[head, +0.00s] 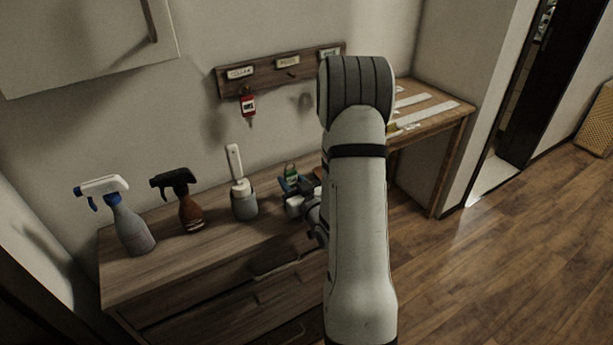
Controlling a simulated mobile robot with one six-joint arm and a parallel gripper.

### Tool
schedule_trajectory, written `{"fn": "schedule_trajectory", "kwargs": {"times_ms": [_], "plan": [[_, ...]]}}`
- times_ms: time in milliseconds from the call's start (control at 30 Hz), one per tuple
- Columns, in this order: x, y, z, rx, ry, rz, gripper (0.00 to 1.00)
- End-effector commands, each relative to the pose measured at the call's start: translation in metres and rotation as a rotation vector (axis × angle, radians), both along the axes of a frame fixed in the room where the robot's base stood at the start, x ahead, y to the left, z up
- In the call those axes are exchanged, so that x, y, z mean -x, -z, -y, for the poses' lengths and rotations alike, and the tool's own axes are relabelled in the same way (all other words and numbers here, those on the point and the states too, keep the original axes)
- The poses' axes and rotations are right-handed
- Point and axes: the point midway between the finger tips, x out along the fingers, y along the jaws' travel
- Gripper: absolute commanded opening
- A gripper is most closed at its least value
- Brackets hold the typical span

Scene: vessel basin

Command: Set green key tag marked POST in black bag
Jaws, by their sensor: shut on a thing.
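The green key tag (291,171) shows as a small green patch at the fingers of my gripper (291,183). My gripper is shut on it, low over the back part of the wooden cabinet top. The marking on the tag is too small to read. My arm stands in front and hides part of the gripper and the area to its right. I cannot make out a black bag in this view; it may be hidden behind my arm.
A red key tag (248,104) hangs from the wall rack (263,82). A grey spray bottle (130,228), a brown spray bottle (189,210) and a brush in a grey holder (244,205) stand left of my gripper. A wooden table (459,118) is at right.

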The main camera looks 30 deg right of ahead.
Motion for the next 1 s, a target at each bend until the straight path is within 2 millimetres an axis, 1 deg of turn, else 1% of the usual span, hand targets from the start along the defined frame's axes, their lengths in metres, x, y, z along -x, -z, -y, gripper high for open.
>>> {"fn": "schedule_trajectory", "kwargs": {"times_ms": [67,100,333,567,733,800,867,1000], "plan": [[0.000,0.003,0.000,0.000,0.000,0.000,0.10],[0.000,0.002,0.000,0.000,0.000,0.000,0.34],[0.000,0.001,0.000,0.000,-0.001,0.000,0.53],[0.000,0.001,-0.001,0.000,-0.001,0.000,0.54],[0.000,-0.006,-0.001,0.000,-0.001,0.000,0.54],[0.013,0.000,0.001,-0.001,0.003,-0.001,0.54],[0.026,0.001,0.002,-0.001,0.003,-0.001,0.54],[0.061,0.001,0.003,-0.001,0.004,-0.001,0.54]]}}
